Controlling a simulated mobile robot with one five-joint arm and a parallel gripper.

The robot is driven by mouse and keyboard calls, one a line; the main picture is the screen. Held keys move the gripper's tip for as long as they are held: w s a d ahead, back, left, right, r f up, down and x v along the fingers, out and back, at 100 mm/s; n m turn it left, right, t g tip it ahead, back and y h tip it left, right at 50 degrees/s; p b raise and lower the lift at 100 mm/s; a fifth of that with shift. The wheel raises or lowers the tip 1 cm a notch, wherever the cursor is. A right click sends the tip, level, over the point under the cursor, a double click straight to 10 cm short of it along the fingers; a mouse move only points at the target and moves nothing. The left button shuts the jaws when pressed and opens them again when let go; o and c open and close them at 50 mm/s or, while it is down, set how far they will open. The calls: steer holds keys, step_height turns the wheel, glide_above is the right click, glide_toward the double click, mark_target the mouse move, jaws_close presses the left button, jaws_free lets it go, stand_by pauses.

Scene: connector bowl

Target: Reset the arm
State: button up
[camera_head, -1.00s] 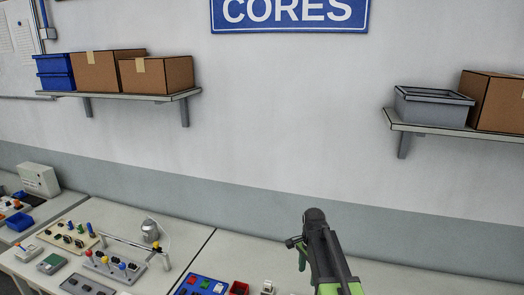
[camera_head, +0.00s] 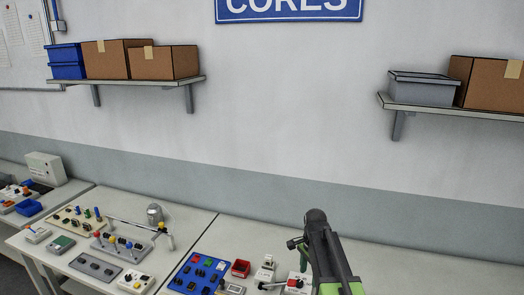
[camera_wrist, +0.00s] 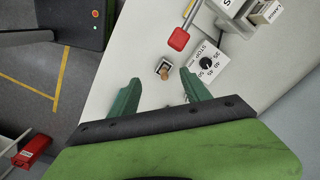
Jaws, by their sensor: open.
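My arm, black and green, rises from the bottom edge in the head view, right of the middle. In the wrist view my gripper (camera_wrist: 158,88) shows two green fingers spread apart, with nothing held between them. Beyond the fingertips, a small brown-topped knob on a dark base (camera_wrist: 164,68) shows on the white table. In the head view the fingers are mostly hidden behind the arm; a piece of green shows left of it.
Shelves with boxes (camera_head: 430,89) hang on the wall. In the wrist view a red-ended lever (camera_wrist: 179,39) stands near the fingers.

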steer(key=s+f+n+b, duration=1.2)
steer(key=s+f+b, duration=0.2)
steer(key=f, duration=0.1)
steer(key=shift+f+n, duration=0.3)
